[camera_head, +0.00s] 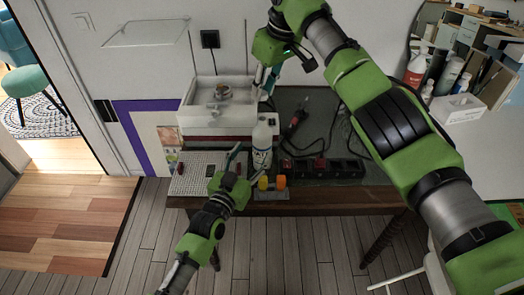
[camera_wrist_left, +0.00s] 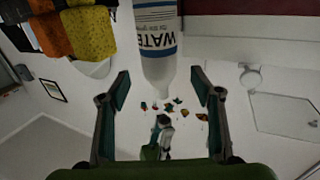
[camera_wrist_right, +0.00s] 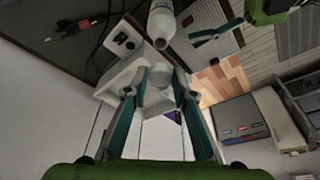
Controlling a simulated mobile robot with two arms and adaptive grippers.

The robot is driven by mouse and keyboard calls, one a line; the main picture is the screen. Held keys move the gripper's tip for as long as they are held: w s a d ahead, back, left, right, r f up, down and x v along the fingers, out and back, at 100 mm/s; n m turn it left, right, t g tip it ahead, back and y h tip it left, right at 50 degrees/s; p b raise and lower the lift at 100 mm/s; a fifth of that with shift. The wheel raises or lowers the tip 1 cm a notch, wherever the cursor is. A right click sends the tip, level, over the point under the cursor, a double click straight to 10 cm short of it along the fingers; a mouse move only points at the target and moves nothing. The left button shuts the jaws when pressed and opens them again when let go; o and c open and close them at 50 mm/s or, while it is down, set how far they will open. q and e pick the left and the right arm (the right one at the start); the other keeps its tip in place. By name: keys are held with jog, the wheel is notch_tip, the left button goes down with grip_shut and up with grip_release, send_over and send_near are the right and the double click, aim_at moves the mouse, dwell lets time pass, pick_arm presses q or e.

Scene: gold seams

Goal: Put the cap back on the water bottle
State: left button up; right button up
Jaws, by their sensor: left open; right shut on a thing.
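The white water bottle (camera_head: 262,146) stands upright near the table's front edge. Its "WATER" label (camera_wrist_left: 156,38) faces my left wrist camera, where the bottle appears upside down. My left gripper (camera_head: 236,156) is open and empty, left of the bottle; in its wrist view the bottle's upper end lies between the finger lines, with no contact visible. My right gripper (camera_head: 268,80) is up above and behind the bottle. In the right wrist view its fingers (camera_wrist_right: 160,86) are shut on a small pale thing (camera_wrist_right: 159,74), apparently the cap; its outline blends with the background.
A soldering iron (camera_head: 297,122) with a cable and dark power blocks (camera_head: 320,167) lie to the right. A perforated board (camera_head: 196,186) lies left.

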aim_at(259, 143)
pick_arm(q)
jog(key=x, duration=0.4)
jog(key=shift+w+d+r, duration=0.1)
jog(key=shift+w+d, duration=0.1)
jog(key=shift+w, duration=0.05)
pick_arm(e)
jog(key=shift+w, duration=0.1)
pick_arm(q)
jog(key=shift+x, duration=0.8)
jog(key=shift+c, duration=0.4)
grip_shut()
pick_arm(e)
jog(key=shift+f, duration=2.55)
jog(key=shift+f, duration=0.9)
jog(key=shift+f, duration=0.55)
